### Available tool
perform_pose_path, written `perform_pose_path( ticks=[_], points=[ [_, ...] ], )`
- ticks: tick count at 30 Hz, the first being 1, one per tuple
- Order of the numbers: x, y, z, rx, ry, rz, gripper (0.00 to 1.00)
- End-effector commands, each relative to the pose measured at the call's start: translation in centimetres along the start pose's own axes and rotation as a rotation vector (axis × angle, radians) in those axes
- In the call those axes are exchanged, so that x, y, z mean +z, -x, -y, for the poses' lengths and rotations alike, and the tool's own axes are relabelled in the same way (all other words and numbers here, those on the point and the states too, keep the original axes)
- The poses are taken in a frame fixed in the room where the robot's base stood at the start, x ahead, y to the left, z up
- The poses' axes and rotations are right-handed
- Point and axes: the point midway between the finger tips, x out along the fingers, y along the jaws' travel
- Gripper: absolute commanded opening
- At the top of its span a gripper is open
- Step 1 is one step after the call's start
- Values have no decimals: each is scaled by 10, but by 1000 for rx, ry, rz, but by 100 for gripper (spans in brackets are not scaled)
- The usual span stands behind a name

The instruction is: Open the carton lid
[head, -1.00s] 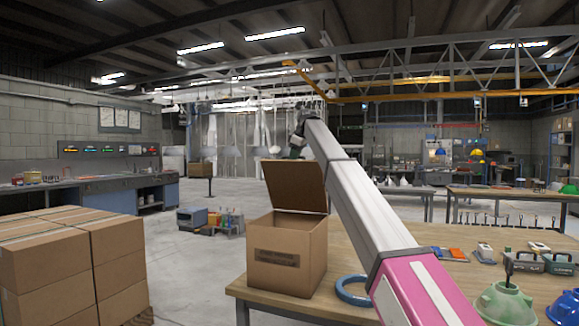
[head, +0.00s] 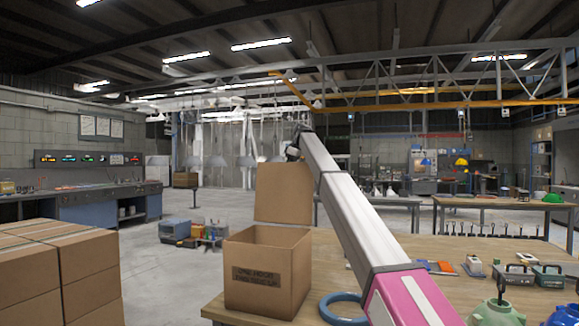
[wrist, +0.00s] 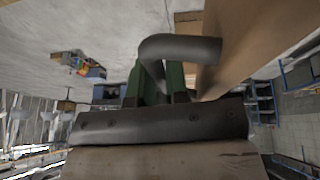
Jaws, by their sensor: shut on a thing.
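The brown carton (head: 267,272) stands on the wooden table, with dark print on its front. Its lid (head: 283,194) stands raised, roughly upright, at the carton's back edge. My gripper (head: 293,150) is at the lid's top edge, small and partly hidden by my arm in the head view. In the wrist view, the green fingers of my gripper (wrist: 162,82) are shut on a grey bent handle (wrist: 180,48) beside the lid's brown panel (wrist: 250,40). The exact contact is partly hidden.
A blue ring (head: 343,308) lies right of the carton on the wooden table (head: 330,262). Tools and a green lamp hood (head: 497,314) are farther right. Stacked boxes (head: 60,270) stand at the left. Open floor lies behind the carton.

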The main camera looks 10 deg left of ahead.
Motion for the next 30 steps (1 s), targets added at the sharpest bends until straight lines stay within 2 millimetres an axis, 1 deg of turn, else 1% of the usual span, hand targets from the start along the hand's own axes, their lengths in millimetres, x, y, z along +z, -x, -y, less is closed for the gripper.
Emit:
perform_pose_path(
  ticks=[1,16,17,18,19,30],
  points=[
    [2,-4,-8,3,-4,3,0],
    [4,-6,-17,-9,-14,3,0],
    [4,-6,-18,-9,-14,3,22],
    [4,-6,-18,-8,-15,3,35],
    [4,-6,-18,-8,-15,3,40],
    [2,-4,-14,-6,-14,1,40]
  ],
)
